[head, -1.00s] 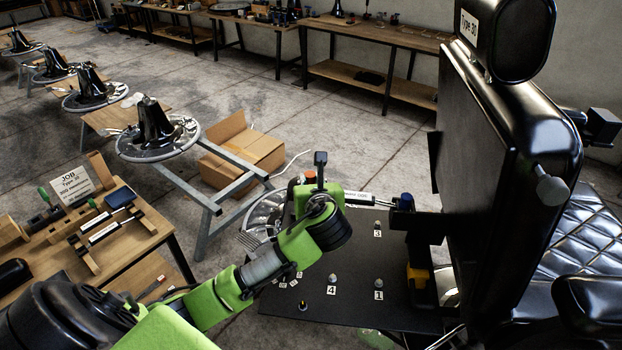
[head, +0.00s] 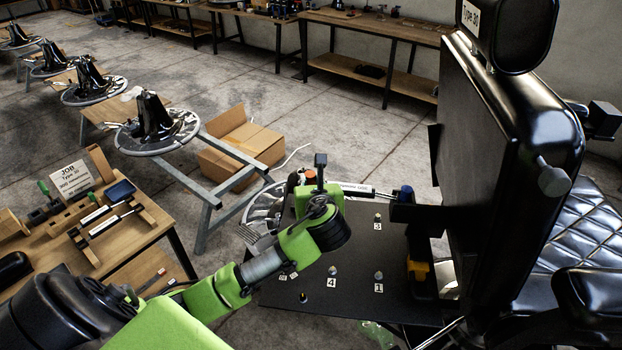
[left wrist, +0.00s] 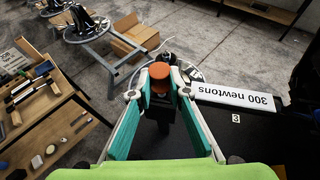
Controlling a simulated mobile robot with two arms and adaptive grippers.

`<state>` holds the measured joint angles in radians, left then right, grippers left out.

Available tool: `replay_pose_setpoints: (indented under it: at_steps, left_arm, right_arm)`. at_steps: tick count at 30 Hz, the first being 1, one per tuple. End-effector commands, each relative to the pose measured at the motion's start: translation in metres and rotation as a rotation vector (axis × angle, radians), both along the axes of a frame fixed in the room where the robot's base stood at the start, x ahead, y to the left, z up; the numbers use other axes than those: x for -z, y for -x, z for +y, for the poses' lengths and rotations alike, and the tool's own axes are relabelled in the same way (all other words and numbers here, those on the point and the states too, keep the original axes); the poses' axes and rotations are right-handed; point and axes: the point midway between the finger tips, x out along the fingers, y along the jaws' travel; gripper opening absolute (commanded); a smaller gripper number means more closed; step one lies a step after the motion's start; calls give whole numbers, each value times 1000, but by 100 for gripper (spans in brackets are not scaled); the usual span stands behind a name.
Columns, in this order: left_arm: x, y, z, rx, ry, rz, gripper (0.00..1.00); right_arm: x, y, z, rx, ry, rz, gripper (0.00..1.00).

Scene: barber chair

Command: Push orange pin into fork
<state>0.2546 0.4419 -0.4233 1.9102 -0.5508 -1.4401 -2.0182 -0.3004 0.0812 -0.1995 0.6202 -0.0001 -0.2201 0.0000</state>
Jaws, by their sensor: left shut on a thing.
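The orange pin (left wrist: 160,72) shows its round orange head in the left wrist view, at the top of a black fork (left wrist: 162,104). My left gripper (left wrist: 160,86) has its teal fingers closed in on both sides of the pin; how deep the pin sits is hidden. A white gas spring (left wrist: 235,97) marked "300 newtons" runs right from beside the fork. In the head view my left wrist hides most of the fork, and the gas spring (head: 355,189) reaches a blue-headed pin (head: 406,193) by the chair. My right gripper is not in view.
A black board (head: 345,255) below holds small parts by number labels. The black chair back (head: 500,150) stands close on the right. A wooden bench (head: 150,235) with tools is at left. An open cardboard box (head: 240,140) lies on the floor behind.

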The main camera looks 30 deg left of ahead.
Motion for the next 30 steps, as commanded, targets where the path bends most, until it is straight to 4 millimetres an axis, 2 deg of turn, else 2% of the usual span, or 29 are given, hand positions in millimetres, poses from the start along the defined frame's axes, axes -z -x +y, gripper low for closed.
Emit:
replay_pose_setpoints:
  at_steps: [18,19,21,30]
  left_arm:
    - [15,0,0,-1,-1,-1,0]
    - [15,0,0,-1,-1,-1,19]
    - [15,0,0,-1,-1,-1,36]
    - [15,0,-1,2,2,-1,36]
  right_arm:
    - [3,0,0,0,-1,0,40]
    - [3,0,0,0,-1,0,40]
    - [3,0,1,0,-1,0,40]
    - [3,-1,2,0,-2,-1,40]
